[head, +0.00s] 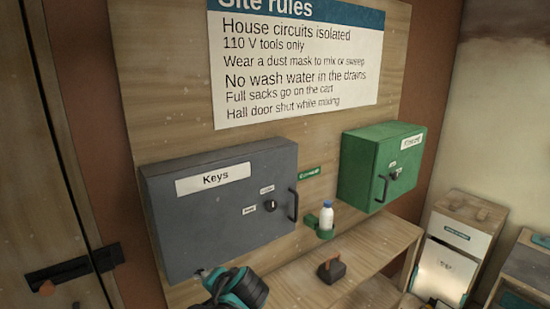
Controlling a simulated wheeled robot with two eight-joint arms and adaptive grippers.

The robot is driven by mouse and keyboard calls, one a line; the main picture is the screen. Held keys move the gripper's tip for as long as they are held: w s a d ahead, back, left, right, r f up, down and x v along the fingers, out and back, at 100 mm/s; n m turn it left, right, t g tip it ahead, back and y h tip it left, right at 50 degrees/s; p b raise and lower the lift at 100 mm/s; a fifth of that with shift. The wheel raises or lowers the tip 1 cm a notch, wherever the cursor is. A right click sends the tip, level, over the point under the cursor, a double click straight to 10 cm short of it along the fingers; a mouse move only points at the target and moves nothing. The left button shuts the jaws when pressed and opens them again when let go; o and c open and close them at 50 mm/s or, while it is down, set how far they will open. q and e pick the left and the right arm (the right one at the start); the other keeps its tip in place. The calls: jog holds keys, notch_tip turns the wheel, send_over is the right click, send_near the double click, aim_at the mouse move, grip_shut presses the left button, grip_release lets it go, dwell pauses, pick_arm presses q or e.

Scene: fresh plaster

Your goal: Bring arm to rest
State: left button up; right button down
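A teal and black jointed part (236,290), which looks like part of an arm of mine, comes up from the bottom edge, left of centre. It overlaps the lower edge of the grey key box (222,214). I cannot make out fingertips on it, nor whether a gripper there is open, shut or holding anything. No right gripper shows. The grey box is labelled "Keys" and has a round lock and a black handle at its right. Its door appears shut.
A green box (380,165), apparently shut, hangs on the board at the right. A white bottle (326,215) with a blue cap sits in a green holder. A dark brown object (331,271) rests on the wooden shelf (370,247). Crates (458,245) stand at the right.

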pick_arm(q)
jog(key=s+f+n+h+b, duration=0.2)
jog(key=s+f+n+h, duration=0.1)
jog(key=s+f, duration=0.4)
jog(key=s+a+f+n+h+b, duration=0.1)
jog(key=s+f+n+h+b, duration=0.1)
jog(key=s+f, duration=0.5)
jog(key=s+n+h, duration=0.1)
jog(key=s, duration=0.4)
jog(key=shift+a+g, duration=0.25)
jog(key=shift+g, duration=0.15)
